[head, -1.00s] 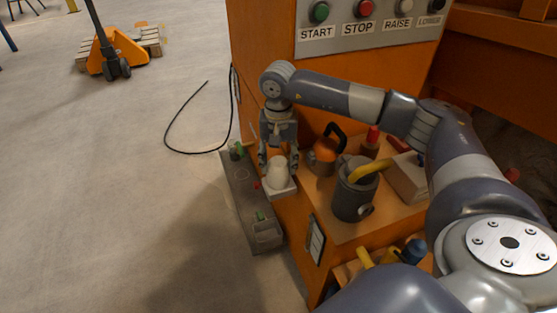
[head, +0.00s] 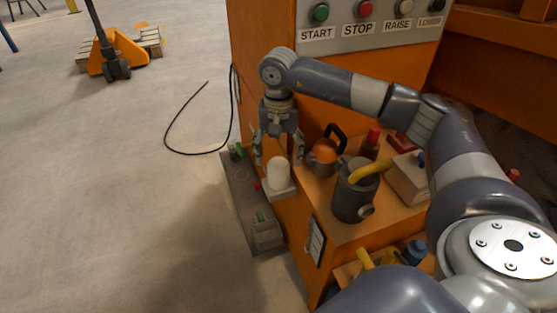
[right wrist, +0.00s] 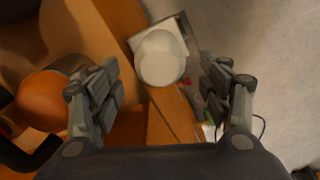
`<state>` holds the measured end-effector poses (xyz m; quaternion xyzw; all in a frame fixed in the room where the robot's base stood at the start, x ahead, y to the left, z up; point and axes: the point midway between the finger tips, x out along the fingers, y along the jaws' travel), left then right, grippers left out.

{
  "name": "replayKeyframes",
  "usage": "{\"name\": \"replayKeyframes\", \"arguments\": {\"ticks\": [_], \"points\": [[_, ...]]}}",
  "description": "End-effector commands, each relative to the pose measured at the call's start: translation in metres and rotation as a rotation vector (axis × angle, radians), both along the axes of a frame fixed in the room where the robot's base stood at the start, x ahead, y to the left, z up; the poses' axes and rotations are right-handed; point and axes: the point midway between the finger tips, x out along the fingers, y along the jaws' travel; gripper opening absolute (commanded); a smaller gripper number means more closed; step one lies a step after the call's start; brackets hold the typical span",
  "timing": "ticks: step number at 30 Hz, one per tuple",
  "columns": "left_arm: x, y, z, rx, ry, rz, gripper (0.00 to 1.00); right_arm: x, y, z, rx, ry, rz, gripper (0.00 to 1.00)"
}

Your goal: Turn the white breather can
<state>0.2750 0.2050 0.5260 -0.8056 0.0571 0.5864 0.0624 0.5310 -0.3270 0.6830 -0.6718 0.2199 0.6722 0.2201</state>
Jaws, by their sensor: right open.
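The white breather can (head: 278,172) stands upright on a small pale bracket (head: 281,192) at the side of the orange machine. My right gripper (head: 279,157) is open above the can, its fingers spread to either side and pointing down. In the right wrist view the can (right wrist: 161,60) shows from above, ahead of and between the two open fingers (right wrist: 160,88), touching neither. My left gripper is not in view.
An orange oil can (head: 324,154) with a black handle and a dark grey can (head: 352,200) stand close by on the orange ledge. A grey floor tray (head: 238,205) lies below. A panel (head: 370,25) with buttons is above.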

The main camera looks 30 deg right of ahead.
Motion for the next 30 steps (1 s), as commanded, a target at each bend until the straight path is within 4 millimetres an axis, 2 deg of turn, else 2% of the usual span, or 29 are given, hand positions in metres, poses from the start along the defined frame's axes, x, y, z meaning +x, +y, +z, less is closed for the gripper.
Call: {"name": "replayKeyframes", "arguments": {"ticks": [1, 6, 12, 18, 30], "points": [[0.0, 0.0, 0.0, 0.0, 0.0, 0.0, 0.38, 0.001, 0.0, 0.012, 0.0, -0.005, 0.0, 0.71], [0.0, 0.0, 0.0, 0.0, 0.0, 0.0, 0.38, 0.001, 0.0, 0.049, 0.001, -0.005, 0.001, 0.71], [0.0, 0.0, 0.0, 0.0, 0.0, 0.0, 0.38, 0.001, 0.0, 0.079, 0.001, -0.002, 0.001, 0.71], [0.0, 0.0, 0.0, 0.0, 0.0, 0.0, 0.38, 0.0, 0.0, 0.089, 0.001, -0.001, 0.001, 0.71], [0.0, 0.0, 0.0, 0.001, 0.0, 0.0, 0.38, 0.0, 0.0, 0.089, 0.0, 0.0, 0.001, 0.71]]}}
